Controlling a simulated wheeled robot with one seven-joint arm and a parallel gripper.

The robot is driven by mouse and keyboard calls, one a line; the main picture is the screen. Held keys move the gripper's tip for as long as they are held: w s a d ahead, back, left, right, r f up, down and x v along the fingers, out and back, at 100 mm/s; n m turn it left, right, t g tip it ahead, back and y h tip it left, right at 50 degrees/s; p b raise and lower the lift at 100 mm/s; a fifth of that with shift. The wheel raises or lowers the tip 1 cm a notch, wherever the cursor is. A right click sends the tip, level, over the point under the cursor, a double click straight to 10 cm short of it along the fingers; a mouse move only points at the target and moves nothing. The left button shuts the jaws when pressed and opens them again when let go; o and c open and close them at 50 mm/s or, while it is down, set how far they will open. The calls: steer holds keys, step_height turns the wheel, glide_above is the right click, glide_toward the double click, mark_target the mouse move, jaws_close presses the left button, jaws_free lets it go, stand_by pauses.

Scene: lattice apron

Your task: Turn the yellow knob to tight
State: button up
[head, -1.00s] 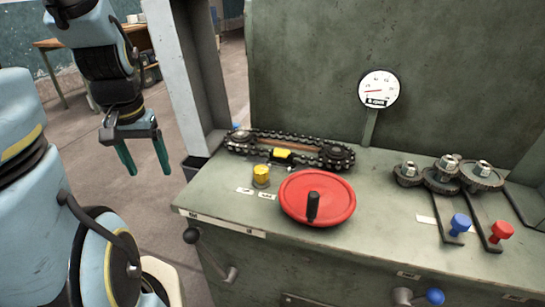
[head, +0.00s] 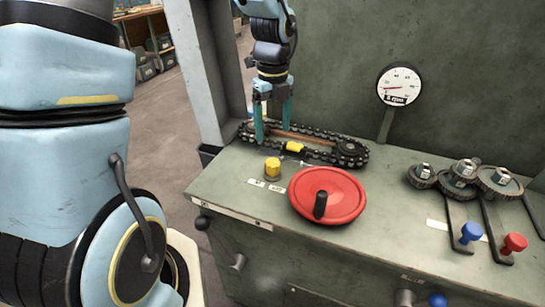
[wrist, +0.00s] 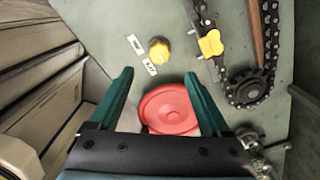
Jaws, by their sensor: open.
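The yellow knob (head: 272,168) stands upright on the green bench top, left of the red handwheel. It also shows in the wrist view (wrist: 159,50), beyond my fingertips, with a small pale mark at its edge.
The red handwheel (head: 328,195) with a black handle is close right of the knob. A chain loop (head: 315,155) with a yellow block (head: 294,148) lies behind. Gears (head: 458,180), a blue lever (head: 471,232) and a red lever (head: 514,243) are at right. A post (head: 197,70) stands left.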

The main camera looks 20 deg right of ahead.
mark_target(273, 161)
step_height(273, 161, down, 10)
steer(key=shift+f+p, duration=0.1)
steer(key=shift+p, duration=0.45)
steer(key=shift+c, duration=0.2)
jaws_close()
stand_by(0.3)
